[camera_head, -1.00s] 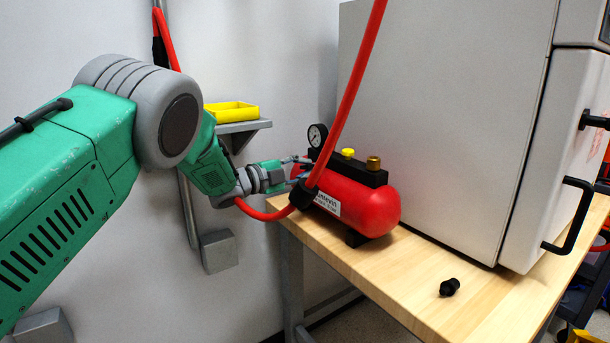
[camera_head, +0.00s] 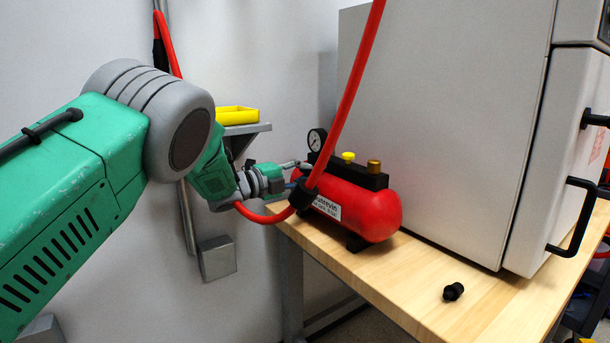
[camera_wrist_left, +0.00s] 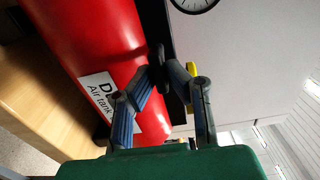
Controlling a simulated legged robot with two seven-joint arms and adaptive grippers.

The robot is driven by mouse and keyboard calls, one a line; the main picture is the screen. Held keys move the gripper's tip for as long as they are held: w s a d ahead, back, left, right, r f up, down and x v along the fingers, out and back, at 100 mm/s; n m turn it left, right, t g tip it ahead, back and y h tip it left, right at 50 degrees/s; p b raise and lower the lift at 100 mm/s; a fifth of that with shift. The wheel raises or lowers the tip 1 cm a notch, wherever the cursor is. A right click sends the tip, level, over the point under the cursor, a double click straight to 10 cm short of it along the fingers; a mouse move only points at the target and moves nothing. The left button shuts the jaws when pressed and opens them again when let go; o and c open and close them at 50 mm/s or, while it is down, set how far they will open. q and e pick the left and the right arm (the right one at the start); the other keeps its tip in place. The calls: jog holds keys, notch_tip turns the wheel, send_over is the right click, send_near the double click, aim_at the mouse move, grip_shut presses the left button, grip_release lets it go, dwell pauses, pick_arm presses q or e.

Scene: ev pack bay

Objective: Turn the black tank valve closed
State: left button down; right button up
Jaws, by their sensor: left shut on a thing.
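The red air tank (camera_head: 370,212) lies on its side on the wooden bench, with a black block (camera_head: 350,172) along its top. My left gripper (camera_head: 300,171) is at the tank's left end, below the gauge. In the left wrist view the black tank valve (camera_wrist_left: 159,62) sits between the blue-grey fingertips (camera_wrist_left: 163,76), and the gripper is shut on it. In the head view the valve is hidden behind the gripper and hose. How far the valve is turned I cannot tell. My right gripper is not in view.
A red hose (camera_head: 348,95) crosses in front of the tank, close to my left gripper. A round gauge (camera_head: 316,139) stands above it. A large grey cabinet (camera_head: 450,120) is behind the tank. A small black fitting (camera_head: 453,291) lies on the bench (camera_head: 400,282), whose front is otherwise clear.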

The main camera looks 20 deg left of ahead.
pick_arm(q)
jog(key=shift+s+f, duration=0.1)
jog(key=shift+f, duration=0.4)
jog(key=c, duration=1.6)
grip_release()
jog(key=shift+a, duration=0.1)
jog(key=shift+r, duration=0.15)
jog(key=shift+a+r, duration=0.1)
jog(key=shift+a, duration=0.05)
jog(key=v, duration=1.2)
